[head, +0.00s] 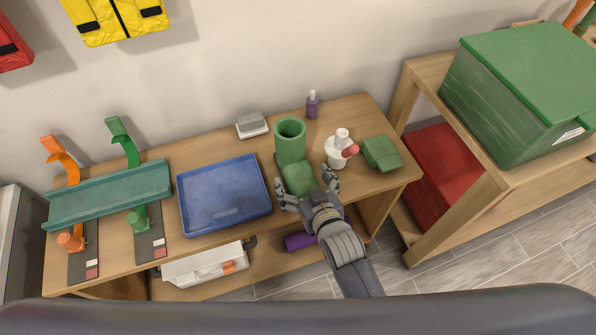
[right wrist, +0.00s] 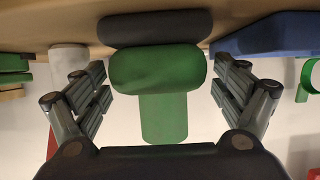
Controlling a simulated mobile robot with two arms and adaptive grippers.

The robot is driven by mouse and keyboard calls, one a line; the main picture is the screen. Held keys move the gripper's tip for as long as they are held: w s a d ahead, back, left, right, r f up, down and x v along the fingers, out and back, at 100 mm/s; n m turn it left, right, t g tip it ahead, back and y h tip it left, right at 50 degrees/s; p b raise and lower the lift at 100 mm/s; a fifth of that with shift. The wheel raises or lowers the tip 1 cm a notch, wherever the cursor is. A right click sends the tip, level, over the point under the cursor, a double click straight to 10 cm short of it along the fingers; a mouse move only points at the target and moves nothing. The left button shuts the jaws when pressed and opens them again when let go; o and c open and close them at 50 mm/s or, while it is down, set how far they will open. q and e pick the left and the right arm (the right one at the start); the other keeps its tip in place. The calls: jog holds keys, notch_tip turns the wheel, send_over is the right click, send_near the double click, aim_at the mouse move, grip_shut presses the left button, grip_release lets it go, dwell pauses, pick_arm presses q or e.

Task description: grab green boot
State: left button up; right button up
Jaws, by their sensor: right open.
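The green boot (head: 290,142) stands upright on the wooden bench, its toe toward me. My right gripper (head: 307,187) is open at the toe, with one finger on each side. In the right wrist view the boot (right wrist: 156,68) shows upside down, its dark sole up. It sits between the spread fingers of the right gripper (right wrist: 159,80), with gaps visible on both sides. My left gripper is not in view.
A blue tray (head: 238,214) lies left of the boot. A white bottle with a red tip (head: 336,155) and a green block-like object (head: 381,154) stand to the right. A purple bottle (head: 312,107) is behind. A rack with a green bin (head: 515,85) stands at right.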

aim_at(297, 162)
jog(key=x, duration=0.2)
jog(key=shift+w+f, duration=0.15)
jog(key=shift+w, duration=0.05)
jog(key=c, duration=1.3)
jog(key=shift+r, duration=0.2)
